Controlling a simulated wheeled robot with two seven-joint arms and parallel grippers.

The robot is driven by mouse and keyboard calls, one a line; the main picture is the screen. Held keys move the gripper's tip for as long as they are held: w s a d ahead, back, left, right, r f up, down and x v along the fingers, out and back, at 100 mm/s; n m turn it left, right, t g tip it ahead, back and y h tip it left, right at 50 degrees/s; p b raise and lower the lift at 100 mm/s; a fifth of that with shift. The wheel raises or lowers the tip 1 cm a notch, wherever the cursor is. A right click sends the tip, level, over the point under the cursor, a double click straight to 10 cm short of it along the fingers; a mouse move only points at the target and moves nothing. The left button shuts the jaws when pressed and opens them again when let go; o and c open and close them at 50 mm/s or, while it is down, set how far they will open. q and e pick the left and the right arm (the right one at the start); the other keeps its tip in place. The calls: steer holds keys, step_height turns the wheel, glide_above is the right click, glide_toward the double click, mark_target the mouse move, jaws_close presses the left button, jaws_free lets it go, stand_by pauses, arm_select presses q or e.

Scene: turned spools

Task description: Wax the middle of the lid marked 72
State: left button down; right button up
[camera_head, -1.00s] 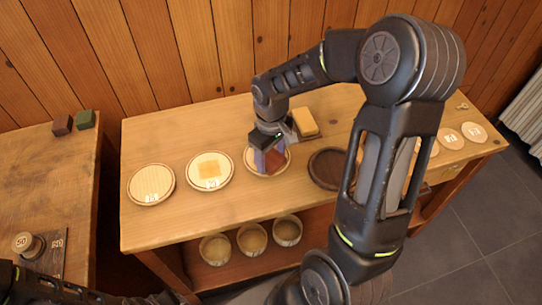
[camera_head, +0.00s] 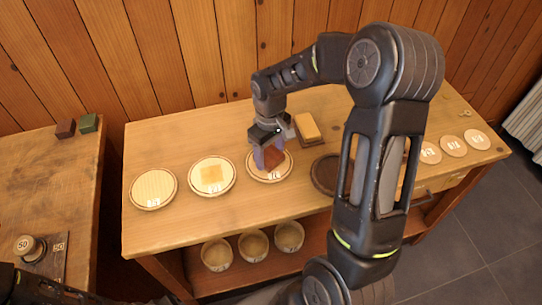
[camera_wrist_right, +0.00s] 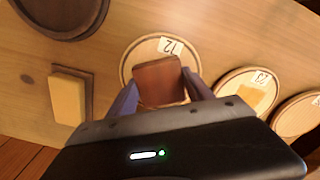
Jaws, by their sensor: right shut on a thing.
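The round pale wooden lid marked 72 (camera_head: 284,173) lies on the bench under my right gripper; its label shows in the right wrist view (camera_wrist_right: 170,45). My right gripper (camera_head: 268,156) points down and is shut on a red-brown block (camera_wrist_right: 160,82), held between its two purple-grey fingers. The block (camera_head: 274,158) is over the middle of the lid and hides it. I cannot tell whether the block touches the lid. My left gripper is not in view; only dark arm parts show at lower left.
A lid with a yellowish square patch (camera_head: 211,173) and a plain lid (camera_head: 153,188) lie to the left. A yellow block on a brown base (camera_head: 307,127) is behind, a dark round tray (camera_head: 326,172) to the right. Several small discs are farther right; bowls stand below.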

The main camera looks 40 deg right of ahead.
mark_target(273, 172)
steer(key=shift+w, duration=0.1)
steer(key=shift+w+d+f, duration=0.1)
steer(key=shift+w+d, duration=0.2)
steer(key=shift+w, duration=0.45)
steer(key=shift+w+d, duration=0.25)
steer(key=shift+w, duration=0.5)
steer(key=shift+s, duration=0.1)
steer(key=shift+s+a+b, duration=0.15)
steer(key=shift+s+a, duration=0.15)
steer(key=shift+s, duration=0.5)
steer(key=shift+s+a+b, duration=0.15)
steer(key=shift+s+a, duration=0.15)
steer(key=shift+s, duration=0.45)
steer(key=shift+s, duration=0.1)
steer(key=shift+s+a, duration=0.3)
steer(key=shift+s, duration=0.5)
steer(key=shift+s+a, duration=0.25)
steer(key=shift+s, duration=0.55)
